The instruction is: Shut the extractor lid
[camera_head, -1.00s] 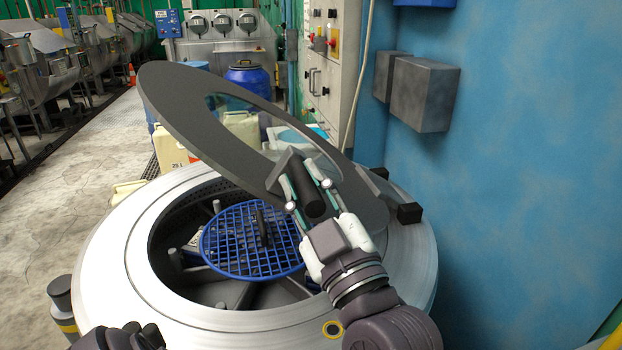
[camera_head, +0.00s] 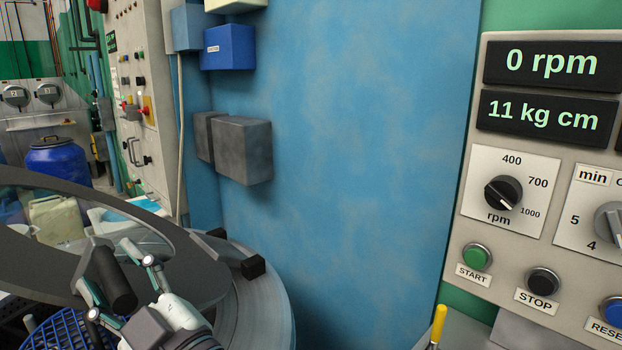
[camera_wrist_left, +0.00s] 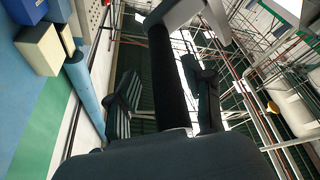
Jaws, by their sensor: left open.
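The extractor lid (camera_head: 185,262), a dark ring with a clear window, stands tilted up above the extractor (camera_head: 262,305), whose pale round rim shows at the lower left. The lid's black cylindrical handle (camera_head: 113,278) sticks out from the lid. My left gripper (camera_head: 122,288) is open, with one fingertip on either side of the handle; I cannot tell whether they touch it. The blue mesh basket (camera_head: 58,332) shows partly below the lid. The left wrist view shows dark parts close up, which I cannot identify surely. My right gripper is not in view.
A control panel (camera_head: 540,200) with rpm displays, dials and buttons stands at the right. Grey boxes (camera_head: 243,150) stick out from the blue wall (camera_head: 350,150) behind the extractor. A blue barrel (camera_head: 57,165) and a pale canister (camera_head: 55,220) stand behind the lid.

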